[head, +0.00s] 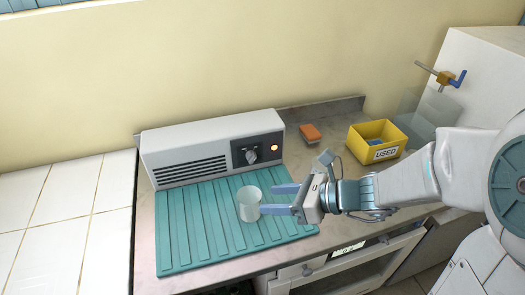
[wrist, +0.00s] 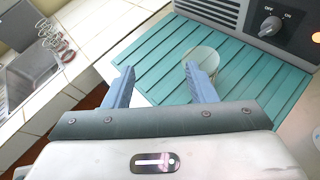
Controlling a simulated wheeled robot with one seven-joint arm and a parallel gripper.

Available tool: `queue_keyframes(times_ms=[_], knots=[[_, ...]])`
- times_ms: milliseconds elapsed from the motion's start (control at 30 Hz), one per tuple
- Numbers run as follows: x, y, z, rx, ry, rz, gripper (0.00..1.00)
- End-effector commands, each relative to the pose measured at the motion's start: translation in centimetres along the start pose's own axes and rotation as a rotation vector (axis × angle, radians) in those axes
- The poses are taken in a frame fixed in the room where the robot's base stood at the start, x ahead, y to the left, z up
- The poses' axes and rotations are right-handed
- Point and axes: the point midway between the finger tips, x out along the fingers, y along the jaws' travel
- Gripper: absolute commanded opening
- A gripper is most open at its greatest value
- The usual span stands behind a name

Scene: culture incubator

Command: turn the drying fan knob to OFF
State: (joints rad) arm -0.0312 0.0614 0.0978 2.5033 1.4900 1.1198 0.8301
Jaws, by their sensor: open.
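The drying fan (head: 212,148) is a long pale box with a slatted vent, at the back of the counter. Its knob (head: 251,156) is on a dark panel at the right end of its front, beside a lit orange lamp (head: 274,147). In the wrist view the knob (wrist: 270,26) shows between the OFF and ON marks; I cannot tell exactly where it points. My gripper (head: 273,199) is open over the teal mat, in front of and below the knob, apart from it. In the wrist view its two fingers (wrist: 156,82) are spread and do not touch the knob.
A clear beaker (head: 249,203) stands on the ribbed teal mat (head: 180,240), close to my fingertips. An orange sponge-like block (head: 310,133) and a yellow USED bin (head: 377,141) are at the right. White tiles (head: 60,235) lie left.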

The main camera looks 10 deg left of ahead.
Motion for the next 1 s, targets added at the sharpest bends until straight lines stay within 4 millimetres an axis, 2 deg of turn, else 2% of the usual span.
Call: queue_keyframes(times_ms=[33, 200, 300, 433, 600, 733, 867, 1000], knots=[[1.1, -1.3, -0.5, 0.136, -0.062, -0.021, 0.51], [3.3, -6.0, -1.1, 0.579, -0.281, -0.108, 0.51], [3.9, -8.8, -2.1, 0.803, -0.396, -0.160, 0.51], [4.2, -11.6, -3.6, 1.017, -0.514, -0.213, 0.51], [4.2, -13.5, -4.8, 1.154, -0.598, -0.252, 0.51], [4.7, -14.2, -4.7, 1.176, -0.614, -0.259, 0.51], [6.3, -15.0, -4.1, 1.176, -0.612, -0.258, 0.51], [8.8, -16.4, -3.1, 1.175, -0.609, -0.256, 0.51]])
